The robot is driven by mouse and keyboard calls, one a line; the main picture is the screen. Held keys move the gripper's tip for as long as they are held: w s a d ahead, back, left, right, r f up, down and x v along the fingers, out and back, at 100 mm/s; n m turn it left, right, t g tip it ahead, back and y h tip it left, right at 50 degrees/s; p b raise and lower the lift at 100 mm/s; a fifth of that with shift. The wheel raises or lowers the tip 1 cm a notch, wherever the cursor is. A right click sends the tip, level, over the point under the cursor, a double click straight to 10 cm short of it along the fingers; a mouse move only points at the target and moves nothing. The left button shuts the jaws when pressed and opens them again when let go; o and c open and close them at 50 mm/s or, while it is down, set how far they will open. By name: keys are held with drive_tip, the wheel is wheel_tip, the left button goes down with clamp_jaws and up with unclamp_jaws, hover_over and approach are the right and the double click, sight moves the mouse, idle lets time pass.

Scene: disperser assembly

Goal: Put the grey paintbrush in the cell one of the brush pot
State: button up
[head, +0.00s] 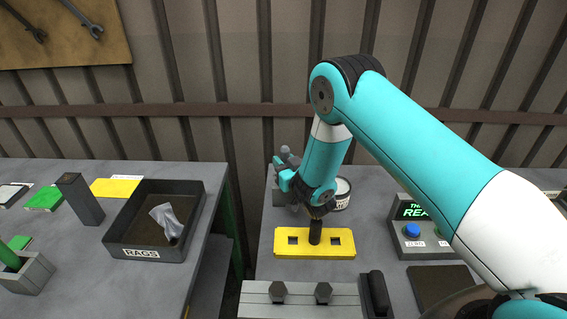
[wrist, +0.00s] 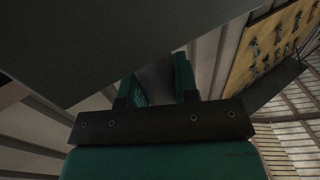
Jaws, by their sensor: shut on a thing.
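My gripper (head: 284,175) is at the end of my teal arm, above the back of the middle table, with its fingers toward the left. It is shut on a grey thing (head: 291,155), which looks like the grey paintbrush; its shape is partly hidden by the fingers. In the wrist view the two green fingers (wrist: 163,85) stand apart with a dark grey piece between them. A large grey surface (wrist: 120,35) fills the upper left there, very near the camera. A grey pot (head: 34,276) with a green handle in it, perhaps the brush pot, is at the lower left; its cells are unclear.
A yellow plate (head: 315,252) with square holes and a black post lies below my wrist. A white tin (head: 342,194) stands behind. A RAGS tray (head: 190,200) and dark block (head: 82,203) are on the left table. A gap separates the tables. A button panel (head: 425,248) is right.

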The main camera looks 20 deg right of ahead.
drive_tip(key=shift+f, duration=0.2)
drive_tip(key=o, duration=0.9)
drive_tip(key=shift+o, duration=0.2)
drive_tip(key=shift+r, duration=0.3)
drive_tip(key=b+v, duration=0.3)
drive_tip(key=v, duration=0.4)
drive_tip(key=shift+s+b, duration=0.3)
drive_tip(key=shift+b, duration=0.1)
drive_tip(key=shift+f, duration=0.1)
